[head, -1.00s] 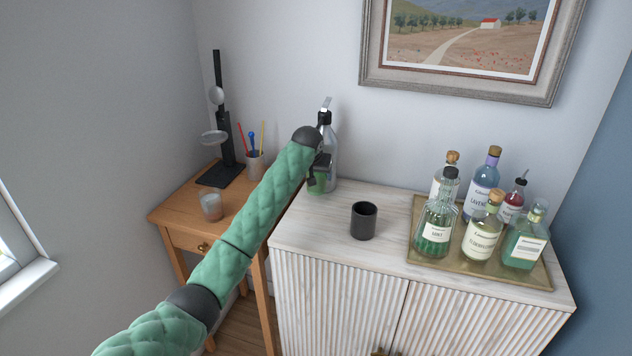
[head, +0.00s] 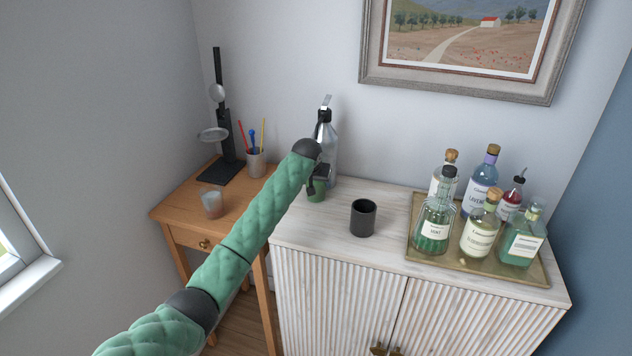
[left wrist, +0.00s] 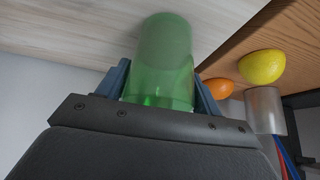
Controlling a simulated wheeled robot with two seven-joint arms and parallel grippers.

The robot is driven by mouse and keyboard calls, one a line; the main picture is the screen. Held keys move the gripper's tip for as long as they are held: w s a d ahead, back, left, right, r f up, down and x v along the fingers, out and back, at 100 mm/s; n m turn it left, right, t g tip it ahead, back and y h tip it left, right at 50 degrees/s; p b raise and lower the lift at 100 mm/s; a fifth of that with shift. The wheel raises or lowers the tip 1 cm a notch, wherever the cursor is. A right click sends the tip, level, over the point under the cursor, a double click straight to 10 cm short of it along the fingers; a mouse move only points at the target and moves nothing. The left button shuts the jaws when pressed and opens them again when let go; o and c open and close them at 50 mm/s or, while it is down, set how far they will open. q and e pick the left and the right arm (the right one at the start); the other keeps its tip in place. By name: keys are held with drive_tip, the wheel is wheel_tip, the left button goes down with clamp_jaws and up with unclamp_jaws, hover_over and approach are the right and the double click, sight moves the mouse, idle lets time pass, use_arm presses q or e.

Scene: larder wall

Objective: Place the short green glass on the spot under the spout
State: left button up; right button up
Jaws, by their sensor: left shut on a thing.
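The short green glass (left wrist: 160,62) is between the blue fingers of my left gripper (left wrist: 160,88) in the left wrist view. The gripper is shut on it. In the head view the glass (head: 316,194) shows below my left gripper (head: 318,184), over the back left of the cabinet top. I cannot tell whether its base touches the surface. A clear siphon bottle (head: 329,152) with a dark head stands just behind, partly hidden by my arm. Its spout and the spot under it cannot be made out. My right gripper is not in view.
A black cup (head: 363,218) stands on the whitish cabinet top (head: 330,253). A tray (head: 484,270) with several bottles is at the right. The wooden side table (head: 180,212) holds a candle glass (head: 212,204), a pen cup (head: 255,163) and a black stand (head: 220,172).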

use_arm(q)
drive_tip(key=o, duration=1.2)
drive_tip(key=shift+r, duration=0.1)
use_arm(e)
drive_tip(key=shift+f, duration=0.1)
use_arm(q)
drive_tip(key=shift+s+r, duration=0.15)
drive_tip(key=shift+r, duration=0.05)
drive_tip(key=b+v, duration=0.3)
drive_tip(key=v, duration=0.8)
drive_tip(key=shift+s+r, duration=0.1)
drive_tip(key=shift+r, duration=0.1)
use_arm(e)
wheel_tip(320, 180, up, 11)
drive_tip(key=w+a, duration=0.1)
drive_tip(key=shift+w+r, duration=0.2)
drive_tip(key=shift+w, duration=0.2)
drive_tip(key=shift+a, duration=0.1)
